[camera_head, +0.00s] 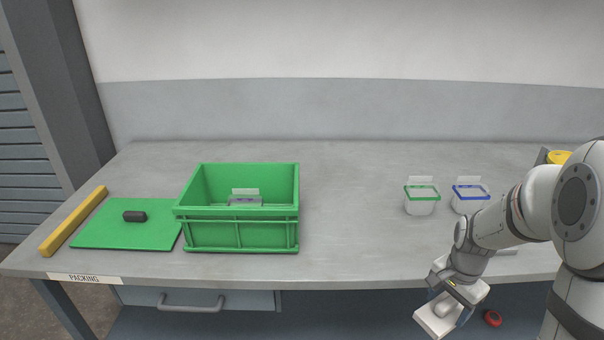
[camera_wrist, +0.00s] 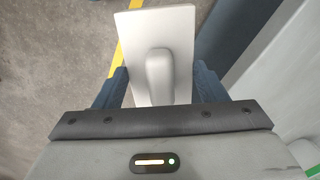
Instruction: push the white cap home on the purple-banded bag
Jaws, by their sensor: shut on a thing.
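The purple-banded bag (camera_head: 245,201) stands inside the green crate (camera_head: 240,237); only its top shows above the near wall. A pale white cap strip (camera_head: 245,191) shows at its top; I cannot tell how firmly it is seated. My gripper (camera_head: 452,304) is low at the right, in front of the bench edge and far from the crate. It is shut on the rounded grip of a flat white plate (camera_head: 431,326). In the wrist view, my gripper's dark fingers (camera_wrist: 161,80) flank the grip, and the plate (camera_wrist: 182,35) extends beyond them over the floor.
A green-banded bag (camera_head: 421,205) and a blue-banded bag (camera_head: 468,205) stand at the right. A green mat (camera_head: 105,230) with a dark object (camera_head: 135,216) and a yellow bar (camera_head: 73,221) lie left. The bench between crate and bags is clear. A drawer handle (camera_head: 190,304) juts out below.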

